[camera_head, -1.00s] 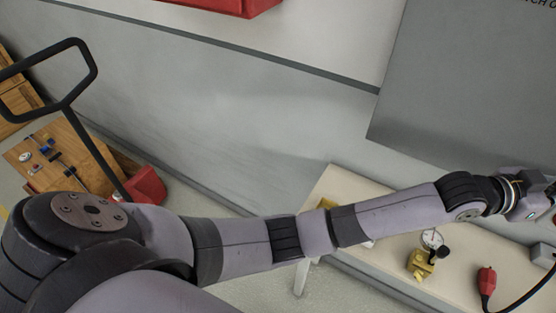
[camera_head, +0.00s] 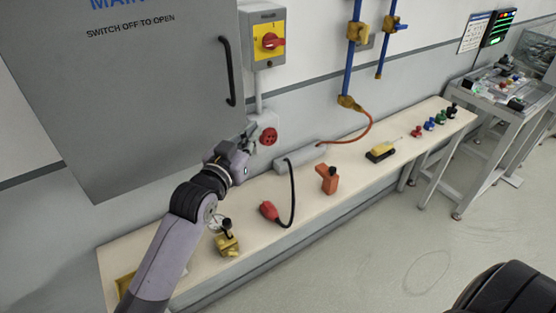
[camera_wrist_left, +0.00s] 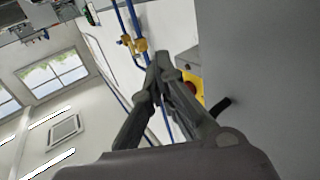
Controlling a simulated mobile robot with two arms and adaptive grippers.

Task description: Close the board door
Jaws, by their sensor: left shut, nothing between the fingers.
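The board door (camera_head: 120,90) is a large grey panel at the upper left of the head view, with lettering and a black vertical bar handle (camera_head: 229,72) near its right edge. I cannot tell how far it stands ajar. My left gripper (camera_head: 247,140) is shut and empty, just beside the door's lower right corner and below the handle. In the left wrist view its fingers (camera_wrist_left: 160,65) are together, with the grey panel (camera_wrist_left: 270,70) on the right and a dark bar, probably the handle, near its edge. My right gripper is not in view.
A yellow switch box with a red knob (camera_head: 269,41) and a red socket (camera_head: 267,136) are on the wall right of the door. The bench (camera_head: 350,180) below bears a brass gauge (camera_head: 227,240), a red plug (camera_head: 268,210) and an orange tool (camera_head: 329,180). Floor at right is clear.

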